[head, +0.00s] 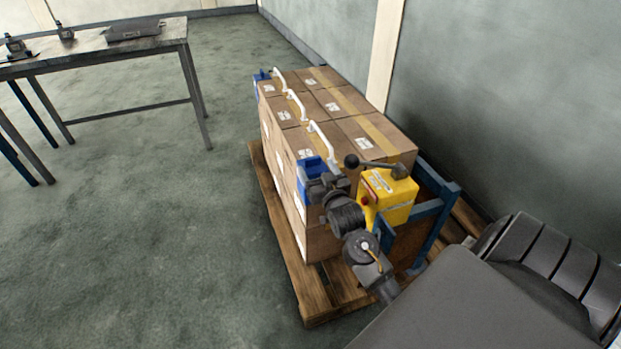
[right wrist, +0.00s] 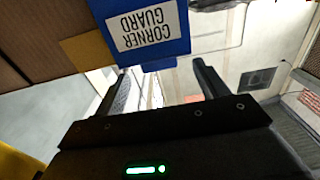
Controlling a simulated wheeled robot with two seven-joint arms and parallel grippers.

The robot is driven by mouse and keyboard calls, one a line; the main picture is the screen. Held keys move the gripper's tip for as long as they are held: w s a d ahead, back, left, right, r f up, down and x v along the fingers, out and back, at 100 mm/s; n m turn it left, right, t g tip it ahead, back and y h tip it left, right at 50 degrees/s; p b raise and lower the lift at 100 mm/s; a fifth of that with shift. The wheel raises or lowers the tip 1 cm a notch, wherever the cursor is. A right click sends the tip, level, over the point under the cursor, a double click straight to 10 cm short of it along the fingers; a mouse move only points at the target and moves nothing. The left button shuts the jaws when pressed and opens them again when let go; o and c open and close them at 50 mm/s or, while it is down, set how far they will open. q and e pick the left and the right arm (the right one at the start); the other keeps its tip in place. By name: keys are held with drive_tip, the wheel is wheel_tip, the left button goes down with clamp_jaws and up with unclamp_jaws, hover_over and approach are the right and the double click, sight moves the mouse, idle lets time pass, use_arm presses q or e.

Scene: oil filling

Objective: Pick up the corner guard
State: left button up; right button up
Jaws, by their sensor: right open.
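A blue corner guard (head: 308,168) sits at the near left corner of the stacked cartons, partly hidden behind my right gripper. In the right wrist view the blue corner guard (right wrist: 176,46) shows upside down with a white label reading "CORNER GUARD". My right gripper (head: 318,186) is beside it in the head view. In the right wrist view the right gripper (right wrist: 162,70) is open, with its two fingers apart and the guard's edge just beyond the tips. Whether they touch it I cannot tell. A second blue guard (head: 262,80) is at the far corner. My left gripper is not in view.
The cartons (head: 365,130) stand on a wooden pallet (head: 262,190), with white handle-like straps (head: 323,142) along their top edge. A yellow box (head: 390,198) with a lever and a blue frame (head: 435,190) are at the near end. A workbench (head: 90,46) stands far left; the floor between is clear.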

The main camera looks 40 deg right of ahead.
sight(313, 161)
drive_tip(key=shift+w+d, duration=0.15)
drive_tip(key=shift+w, duration=0.2)
drive_tip(key=x, duration=0.3)
drive_tip(key=shift+w+d+f+b, duration=0.1)
drive_tip(key=shift+w+d+b, duration=0.05)
drive_tip(key=shift+w+b, duration=0.2)
drive_tip(key=shift+w+d, duration=0.15)
drive_tip(key=shift+w, duration=0.15)
drive_tip(key=c, duration=1.4)
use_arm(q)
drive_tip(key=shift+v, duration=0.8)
use_arm(e)
drive_tip(key=shift+o, duration=0.2)
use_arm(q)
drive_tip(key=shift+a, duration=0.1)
